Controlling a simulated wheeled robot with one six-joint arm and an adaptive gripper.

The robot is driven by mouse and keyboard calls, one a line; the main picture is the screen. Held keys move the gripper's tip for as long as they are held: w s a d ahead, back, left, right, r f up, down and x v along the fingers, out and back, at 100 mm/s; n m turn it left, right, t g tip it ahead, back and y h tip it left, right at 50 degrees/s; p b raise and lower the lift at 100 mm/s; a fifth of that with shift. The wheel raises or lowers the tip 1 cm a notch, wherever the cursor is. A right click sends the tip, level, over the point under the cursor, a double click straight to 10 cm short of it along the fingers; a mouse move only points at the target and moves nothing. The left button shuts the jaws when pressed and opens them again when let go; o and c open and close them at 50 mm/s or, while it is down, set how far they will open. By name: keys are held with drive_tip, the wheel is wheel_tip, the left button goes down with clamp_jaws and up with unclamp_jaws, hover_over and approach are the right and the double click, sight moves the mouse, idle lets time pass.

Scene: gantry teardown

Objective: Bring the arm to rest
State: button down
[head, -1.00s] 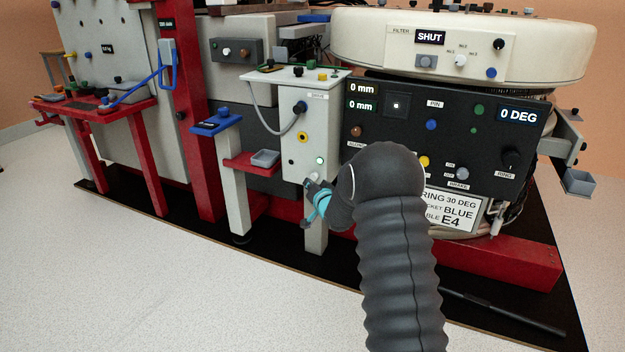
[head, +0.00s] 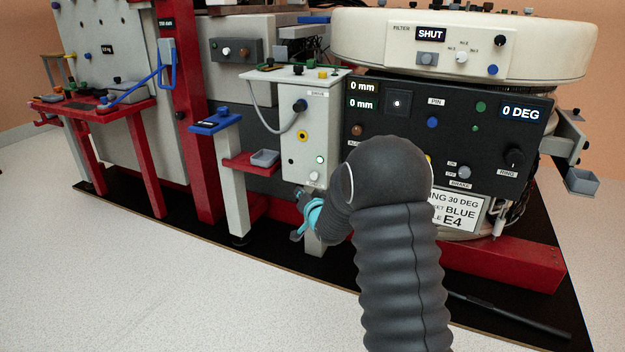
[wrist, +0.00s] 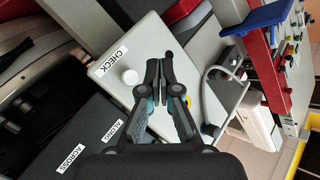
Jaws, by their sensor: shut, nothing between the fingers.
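My gripper (wrist: 159,72) shows in the wrist view with its two dark fingers together and nothing between them. It points toward a light grey box face with a CHECK label (wrist: 112,62) and a white knob (wrist: 130,76); I cannot tell the exact gap. In the head view my arm's dark ribbed sleeve rises from the bottom, and the teal part of my gripper (head: 312,214) shows in front of the lower post of the grey drive box (head: 304,150). The fingertips are mostly hidden there by my own arm.
A black control panel (head: 470,130) with 0 mm and 0 DEG displays stands right of the drive box. A small red shelf (head: 240,165) holds a grey tray (head: 265,158). A red beam (head: 510,262) runs low at right. Open floor (head: 130,290) lies at front left.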

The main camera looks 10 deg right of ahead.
idle(0.5)
drive_tip(key=s+d+f+n+g+h, duration=0.2)
drive_tip(key=s+f+g, duration=0.2)
drive_tip(key=f, duration=0.5)
drive_tip(key=s+d+n+g+p, duration=0.15)
drive_tip(key=s+g, duration=0.35)
drive_tip(key=s, duration=0.5)
drive_tip(key=s+r+n+g+p, duration=0.1)
drive_tip(key=s+r+g+p, duration=0.1)
drive_tip(key=s+r, duration=0.55)
drive_tip(key=s+a+r+g+p, duration=0.1)
drive_tip(key=s+r, duration=0.3)
drive_tip(key=s, duration=0.7)
drive_tip(key=s+r+n+g+p, duration=0.1)
drive_tip(key=s+r+g+p, duration=0.1)
drive_tip(key=s+r, duration=0.6)
drive_tip(key=s+a+r+t+p, duration=0.1)
drive_tip(key=s+r+t+p, duration=0.2)
drive_tip(key=s+r, duration=0.6)
drive_tip(key=shift+s+r+h+p, duration=0.3)
drive_tip(key=shift+r+p, duration=0.15)
drive_tip(key=shift+p, duration=0.15)
